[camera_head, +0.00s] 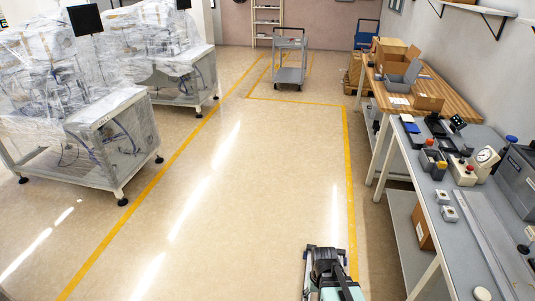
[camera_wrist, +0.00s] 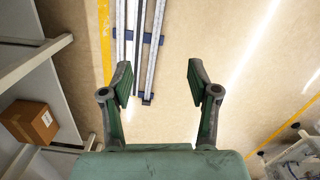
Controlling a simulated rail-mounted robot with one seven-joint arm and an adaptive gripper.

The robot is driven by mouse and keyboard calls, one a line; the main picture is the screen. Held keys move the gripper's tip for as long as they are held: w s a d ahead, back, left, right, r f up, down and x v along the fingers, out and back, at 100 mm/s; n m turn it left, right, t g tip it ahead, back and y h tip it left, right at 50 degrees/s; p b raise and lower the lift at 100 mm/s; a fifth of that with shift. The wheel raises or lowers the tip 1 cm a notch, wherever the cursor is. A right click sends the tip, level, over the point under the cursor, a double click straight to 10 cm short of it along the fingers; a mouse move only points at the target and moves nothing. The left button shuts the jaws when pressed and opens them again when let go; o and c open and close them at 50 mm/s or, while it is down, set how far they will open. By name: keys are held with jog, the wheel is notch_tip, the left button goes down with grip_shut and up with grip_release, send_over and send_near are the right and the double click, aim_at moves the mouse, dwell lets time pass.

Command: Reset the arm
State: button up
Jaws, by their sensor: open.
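My gripper (camera_wrist: 160,82) is in the wrist view with its two dark fingers spread wide apart. Nothing is between the fingers; only bare floor and part of my rail show beyond them. The gripper hangs over the open floor, apart from the benches. In the head view, a dark and pale green part of my arm shows at the bottom, right of centre, near the right yellow line. I cannot make out the fingers clearly there.
A grey bench (camera_head: 452,232) with small devices runs along the right, with a cardboard box (camera_wrist: 28,122) on its lower shelf. A wooden bench (camera_head: 440,88) stands beyond. Plastic-wrapped machines (camera_head: 110,125) stand left; a grey cart (camera_head: 290,75) is far back. The middle aisle is clear.

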jog(key=s+f+g+b, duration=0.6)
jog(key=s+f+b, duration=0.2)
jog(key=s+f, duration=1.6)
jog(key=s, duration=0.2)
jog(key=shift+s, duration=0.3)
